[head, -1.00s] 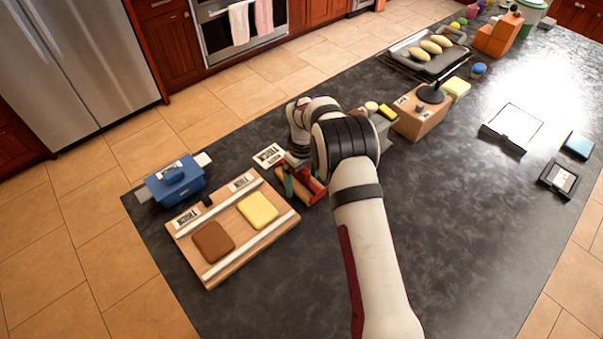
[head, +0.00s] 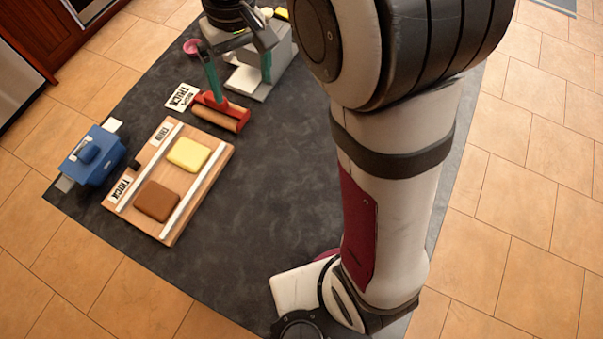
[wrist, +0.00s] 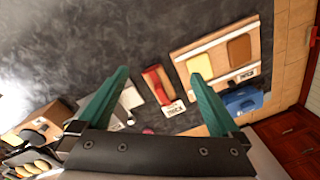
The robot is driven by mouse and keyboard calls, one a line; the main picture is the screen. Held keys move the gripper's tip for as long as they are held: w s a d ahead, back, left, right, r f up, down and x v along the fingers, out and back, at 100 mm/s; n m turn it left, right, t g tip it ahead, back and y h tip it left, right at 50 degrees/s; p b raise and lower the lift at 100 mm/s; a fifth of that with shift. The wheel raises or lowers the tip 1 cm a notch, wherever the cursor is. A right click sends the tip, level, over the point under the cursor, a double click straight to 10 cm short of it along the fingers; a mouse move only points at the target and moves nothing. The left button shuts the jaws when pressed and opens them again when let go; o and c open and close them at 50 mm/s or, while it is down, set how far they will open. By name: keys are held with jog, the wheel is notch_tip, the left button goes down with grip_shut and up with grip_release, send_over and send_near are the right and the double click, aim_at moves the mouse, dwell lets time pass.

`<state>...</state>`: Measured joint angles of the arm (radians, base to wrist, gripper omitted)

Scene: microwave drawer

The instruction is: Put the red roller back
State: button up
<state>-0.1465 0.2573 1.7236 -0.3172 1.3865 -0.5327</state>
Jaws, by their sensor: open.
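The red roller (head: 232,118) lies on the dark counter, with a red frame and a tan cylinder beside it. It also shows in the wrist view (wrist: 153,80), between the two green fingers and some way beyond them. My gripper (head: 239,88) is open and empty, its green fingers pointing down. In the head view one fingertip overlaps the roller's far end; whether they touch cannot be told there. In the wrist view the gripper (wrist: 158,74) appears clear of the roller.
A wooden board (head: 217,165) with white rails holds a yellow block (head: 189,153) and a brown block (head: 156,201). A blue box (head: 93,155) stands left of it. A white lettered card (head: 181,96) lies near the roller. A grey object (head: 270,72) stands behind the gripper. The counter's middle is bare.

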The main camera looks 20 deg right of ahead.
jog(key=s+d+m, duration=0.1)
jog(key=s+m, duration=0.3)
jog(key=s, duration=0.8)
jog(key=s+d+f+m+y, duration=0.1)
jog(key=s+m, duration=0.3)
jog(key=s, duration=0.7)
jog(key=shift+s+d+f+m, duration=0.3)
jog(key=shift+s+d, duration=0.05)
jog(key=shift+d, duration=0.45)
